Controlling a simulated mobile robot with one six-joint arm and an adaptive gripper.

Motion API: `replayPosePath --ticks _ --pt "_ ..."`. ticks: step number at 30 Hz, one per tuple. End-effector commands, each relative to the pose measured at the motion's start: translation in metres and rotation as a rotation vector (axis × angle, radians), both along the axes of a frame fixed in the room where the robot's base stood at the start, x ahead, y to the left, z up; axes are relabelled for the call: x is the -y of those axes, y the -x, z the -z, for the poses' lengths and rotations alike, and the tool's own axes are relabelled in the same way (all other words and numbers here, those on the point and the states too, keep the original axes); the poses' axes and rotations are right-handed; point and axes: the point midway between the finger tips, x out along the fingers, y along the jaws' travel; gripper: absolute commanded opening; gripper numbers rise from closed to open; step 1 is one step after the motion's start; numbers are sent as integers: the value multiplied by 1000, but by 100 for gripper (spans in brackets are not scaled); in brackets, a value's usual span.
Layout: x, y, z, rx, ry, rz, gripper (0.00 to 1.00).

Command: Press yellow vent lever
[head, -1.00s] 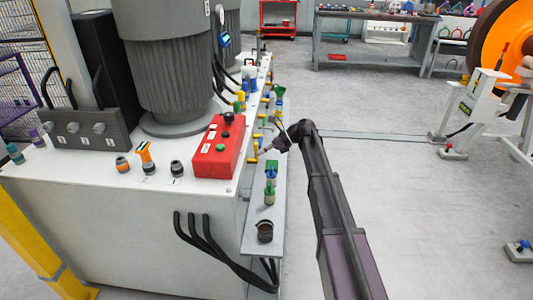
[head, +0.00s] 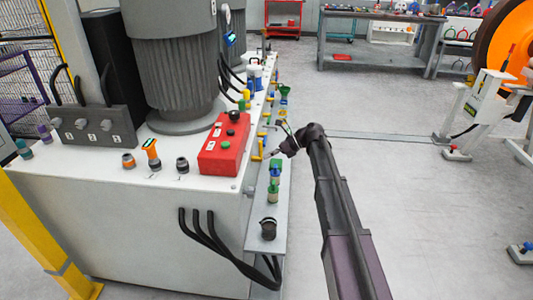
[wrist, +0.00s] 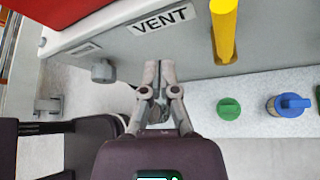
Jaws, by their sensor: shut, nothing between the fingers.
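The yellow vent lever (wrist: 224,32) hangs from the grey panel edge at the top right of the wrist view. The VENT label (wrist: 160,19) is to its left. My gripper (wrist: 158,68) is shut and empty, with its fingertips below the label and left of the lever, apart from the lever in the picture. In the head view my gripper (head: 272,155) is small, beside the cabinet's right side, close to several yellow handles. I cannot tell there which handle is the vent one.
A green knob (wrist: 229,108) and a blue valve (wrist: 290,105) are right of my gripper. A grey knob (wrist: 103,71) is to its left. A red control box (head: 225,146) stands on the cabinet.

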Motion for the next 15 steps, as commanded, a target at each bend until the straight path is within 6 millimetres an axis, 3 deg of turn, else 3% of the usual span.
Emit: replayPosePath --ticks 1,6,15 --pt "11 -10 0 1 0 6 0" --pt "38 -23 0 0 1 4 0" --pt "75 -40 0 1 1 3 0"
